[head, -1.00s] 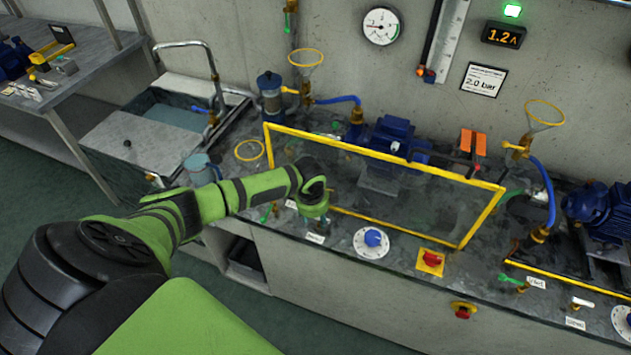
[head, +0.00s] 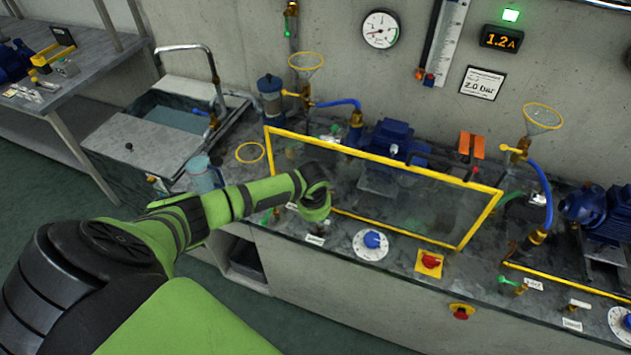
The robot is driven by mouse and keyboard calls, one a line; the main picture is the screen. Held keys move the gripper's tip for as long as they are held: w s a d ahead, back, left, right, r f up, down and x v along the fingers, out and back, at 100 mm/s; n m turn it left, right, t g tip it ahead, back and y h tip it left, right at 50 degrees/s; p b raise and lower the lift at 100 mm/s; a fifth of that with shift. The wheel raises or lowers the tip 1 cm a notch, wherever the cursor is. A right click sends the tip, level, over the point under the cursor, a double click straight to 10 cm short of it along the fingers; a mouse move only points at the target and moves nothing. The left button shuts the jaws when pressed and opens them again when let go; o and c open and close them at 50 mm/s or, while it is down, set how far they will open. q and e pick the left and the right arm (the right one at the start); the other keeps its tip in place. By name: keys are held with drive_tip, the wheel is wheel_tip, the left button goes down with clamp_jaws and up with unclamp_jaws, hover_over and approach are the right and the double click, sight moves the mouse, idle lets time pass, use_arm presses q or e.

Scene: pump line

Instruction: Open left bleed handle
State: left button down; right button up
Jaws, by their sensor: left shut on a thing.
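My left gripper (head: 316,212) is at the bench's front edge, just in front of the framed clear guard, pointing down. It is shut on a small part, which the gripper and wrist hide; by its place this is the left bleed handle. A white tag (head: 315,240) lies just in front of the gripper, its text too small to read. A green handle (head: 266,216) shows left of the gripper, apart from it. How far the gripped handle is turned cannot be seen. My right gripper is not in view.
The yellow-framed guard (head: 365,150) stands close behind my gripper, with a blue pump (head: 390,140) behind it. A blue dial (head: 372,241) and a red knob (head: 430,262) sit to the right. A mug (head: 203,174) stands left, near my forearm. The gauge (head: 381,29) hangs on the wall.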

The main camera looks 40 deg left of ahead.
use_arm(q)
drive_tip(key=n+p, duration=0.2)
drive_tip(key=n, duration=0.1)
drive_tip(key=shift+s+d+r+y, duration=0.1)
drive_tip(key=shift+d+r+y, duration=0.05)
drive_tip(key=shift+d+y, duration=0.2)
drive_tip(key=n+p, duration=0.1)
drive_tip(key=n, duration=0.3)
drive_tip(key=shift+d+g, duration=0.2)
drive_tip(key=shift+g, duration=0.2)
drive_tip(key=n, duration=0.4)
drive_tip(key=shift+d+n+g+y, duration=0.25)
drive_tip(key=shift+n+g+y, duration=0.05)
drive_tip(key=shift+g+y, duration=0.1)
drive_tip(key=shift+w+d+n+g, duration=0.1)
drive_tip(key=shift+w+n+g, duration=0.1)
drive_tip(key=shift+n, duration=0.95)
drive_tip(key=shift+w+d+n+g, duration=0.1)
drive_tip(key=shift+n+g, duration=0.1)
drive_tip(key=shift+n, duration=0.95)
drive_tip(key=c, duration=1.1)
unclamp_jaws()
